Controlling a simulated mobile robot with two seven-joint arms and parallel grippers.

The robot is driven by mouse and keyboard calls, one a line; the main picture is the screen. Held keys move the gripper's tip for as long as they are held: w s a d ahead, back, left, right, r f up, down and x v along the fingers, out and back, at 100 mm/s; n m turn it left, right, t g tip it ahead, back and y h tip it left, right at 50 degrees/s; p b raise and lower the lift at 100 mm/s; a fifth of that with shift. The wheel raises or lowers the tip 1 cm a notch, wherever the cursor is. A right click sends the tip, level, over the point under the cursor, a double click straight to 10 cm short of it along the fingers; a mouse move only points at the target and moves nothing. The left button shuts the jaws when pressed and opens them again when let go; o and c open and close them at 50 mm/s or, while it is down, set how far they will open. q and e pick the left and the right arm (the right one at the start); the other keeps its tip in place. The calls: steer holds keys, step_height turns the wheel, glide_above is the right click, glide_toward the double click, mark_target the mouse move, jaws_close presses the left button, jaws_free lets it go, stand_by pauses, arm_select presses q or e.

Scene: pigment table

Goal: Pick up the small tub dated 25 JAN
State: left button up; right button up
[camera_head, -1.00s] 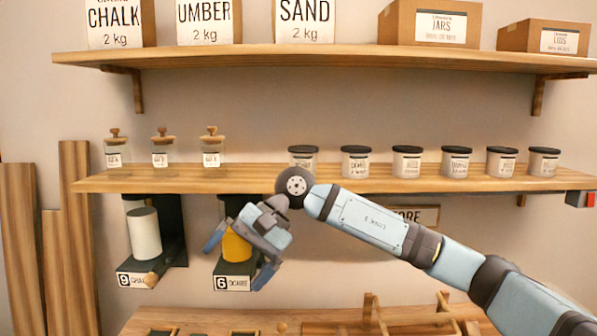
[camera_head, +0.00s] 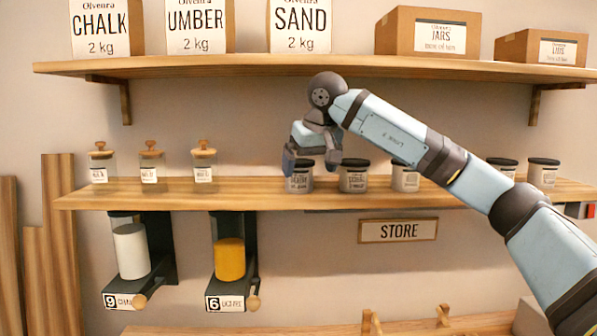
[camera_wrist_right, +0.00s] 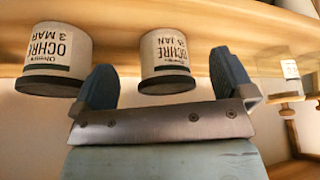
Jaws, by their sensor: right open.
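The small tub labelled OCHRE, 25 JAN (camera_wrist_right: 168,52) is pale with a dark lid and shows upside down in the right wrist view. In the head view it appears to be the leftmost tub (camera_head: 299,183) on the lower shelf, its lid partly hidden by my right gripper (camera_head: 312,164). That gripper is open and empty. In the right wrist view its two fingers (camera_wrist_right: 165,78) frame the tub on either side, with gaps; I cannot tell how deep it lies between them. My left gripper is not in view.
A similar tub labelled OCHRE, 3 MAR (camera_wrist_right: 58,55) stands close beside it. More tubs (camera_head: 405,178) stand to the right along the lower shelf (camera_head: 250,197). Cork-topped jars (camera_head: 203,165) stand to the left. The upper shelf (camera_head: 230,66) is above my gripper. Two dispensers (camera_head: 230,258) hang below.

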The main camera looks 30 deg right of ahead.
mark_target(300, 161)
steer(key=w, duration=0.2)
steer(key=w+p, duration=0.2)
steer(key=w, duration=0.1)
steer(key=shift+w+d+f, duration=0.25)
steer(key=shift+w+d, duration=0.1)
steer(key=shift+d, duration=0.05)
steer(key=shift+w+f, duration=0.1)
steer(key=shift+f, duration=0.15)
steer(key=shift+d, duration=0.1)
steer(key=shift+s, duration=0.2)
steer(key=shift+c, duration=0.7)
steer(key=c, duration=0.7)
steer(key=shift+w, duration=0.1)
steer(key=shift+c, duration=0.3)
steer(key=shift+r, duration=0.1)
